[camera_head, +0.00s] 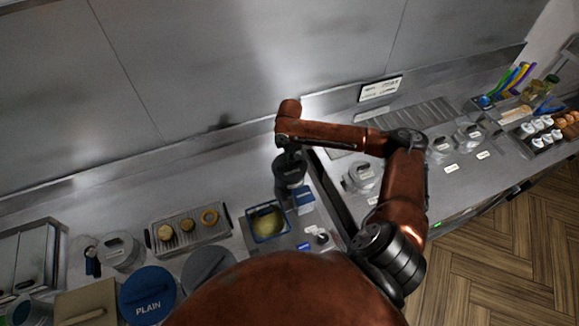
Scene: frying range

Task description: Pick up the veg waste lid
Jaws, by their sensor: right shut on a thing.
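My right gripper (289,157) reaches down from its rust-brown arm and is shut on the top of a dark grey round lid (290,176), at the back of the counter. I take this for the veg waste lid; no lettering on it can be read. The fingertips are small and dark against it, and the handle is hidden. I cannot tell whether the lid is raised or resting on a container. My left gripper is not in view.
A fryer basket (267,222) stands just left of a blue label. A tray (161,247) of round pieces, a blue PLAIN lid (148,294) and another grey lid (207,266) are to the left. Grey lidded pots (362,176) stand right of my arm.

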